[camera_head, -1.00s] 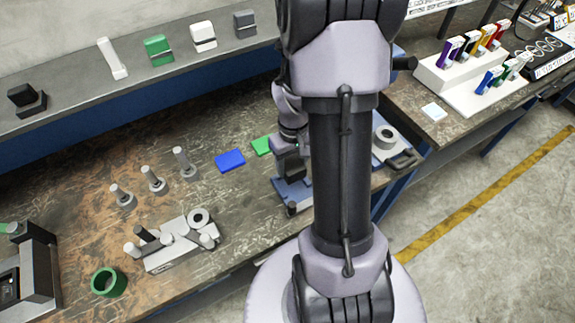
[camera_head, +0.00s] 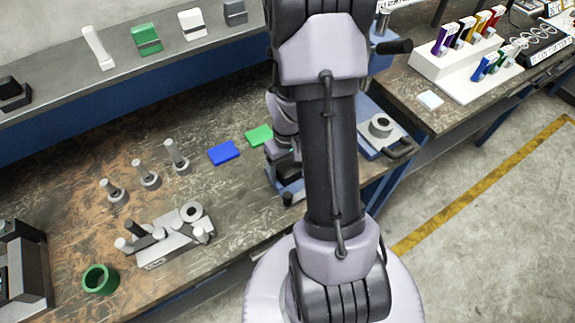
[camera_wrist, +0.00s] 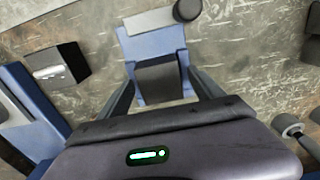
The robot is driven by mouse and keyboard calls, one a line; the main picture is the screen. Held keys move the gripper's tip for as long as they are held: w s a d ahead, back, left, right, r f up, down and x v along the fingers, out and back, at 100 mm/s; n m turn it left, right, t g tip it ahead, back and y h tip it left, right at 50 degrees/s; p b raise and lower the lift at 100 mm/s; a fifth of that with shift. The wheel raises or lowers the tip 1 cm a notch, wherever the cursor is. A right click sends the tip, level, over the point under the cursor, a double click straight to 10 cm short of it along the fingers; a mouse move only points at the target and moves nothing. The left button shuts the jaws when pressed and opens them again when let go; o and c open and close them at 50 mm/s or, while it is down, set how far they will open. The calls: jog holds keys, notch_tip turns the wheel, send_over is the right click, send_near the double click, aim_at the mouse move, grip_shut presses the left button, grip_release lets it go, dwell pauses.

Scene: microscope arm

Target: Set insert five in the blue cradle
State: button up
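The blue cradle (camera_wrist: 152,45) lies under my gripper in the wrist view. It also shows in the head view (camera_head: 287,186), partly hidden by my arm. A dark block (camera_wrist: 160,82) sits at the cradle between my fingers; I cannot read a number on it, so I cannot tell if it is insert five. My gripper (camera_wrist: 160,76) straddles the block, with narrow gaps of blue showing between its fingers and the block's sides. In the head view my gripper is low over the cradle, its fingers mostly hidden.
A blue plate (camera_head: 223,152) and a green plate (camera_head: 259,135) lie left of the cradle. Several grey posts (camera_head: 147,174), a grey fixture (camera_head: 170,240) and a green ring (camera_head: 100,280) stand farther left. A blue base with a grey ring (camera_head: 381,126) is at the right.

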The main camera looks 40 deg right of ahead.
aim_at(287, 168)
notch_tip(287, 168, up, 12)
jog(key=p, duration=0.4)
jog(key=w+a+r+t, duration=0.2)
jog(key=a+r, duration=0.7)
jog(key=r, duration=0.2)
jog(key=s+a+r+m+t+y, duration=0.1)
jog(key=s+a+r+t, duration=0.1)
jog(key=s+a+r, duration=0.45)
jog(key=s+a+r+m+t+y, duration=0.1)
jog(key=s+a+r+t, duration=0.15)
jog(key=a, duration=0.65)
notch_tip(287, 168, down, 9)
jog(key=b, duration=0.9)
jog(key=shift+d+r+g, duration=0.15)
jog(key=shift+d+g, duration=0.1)
jog(key=shift+g, duration=0.1)
